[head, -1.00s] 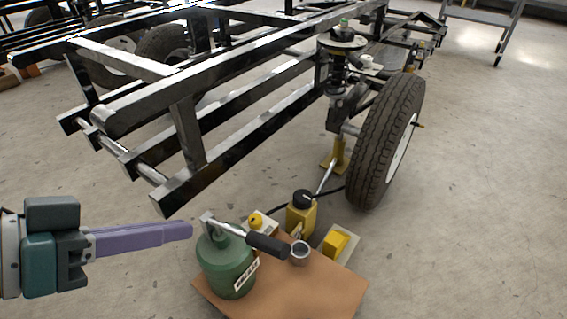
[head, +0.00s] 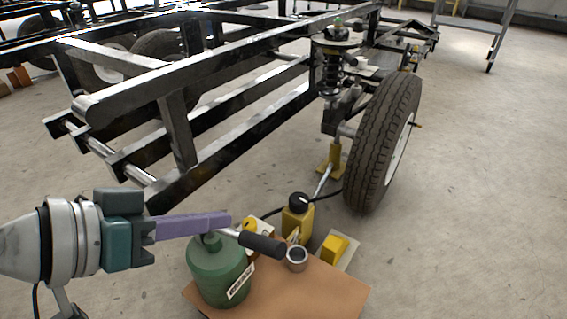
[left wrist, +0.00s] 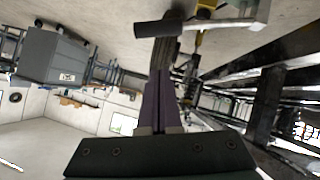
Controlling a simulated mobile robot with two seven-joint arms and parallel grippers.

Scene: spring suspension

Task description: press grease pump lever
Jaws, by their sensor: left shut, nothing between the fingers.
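The green grease pump (head: 219,270) stands on the brown board (head: 300,292) at the bottom of the head view. Its lever ends in a black grip (head: 263,245) that points right, a little downward. My left gripper (head: 229,221) is shut and empty; its purple fingers lie across the top of the pump and hide part of the lever's pivot. I cannot tell whether they touch it. In the left wrist view the fingers (left wrist: 162,82) point up toward the lever's black grip (left wrist: 160,29). My right gripper is not in view.
A small metal cup (head: 297,259), a yellow bottle jack (head: 297,219) and a yellow block (head: 335,247) sit right of the pump. The black frame (head: 178,130) and wheel (head: 381,145) stand behind. Open floor (head: 480,230) lies to the right.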

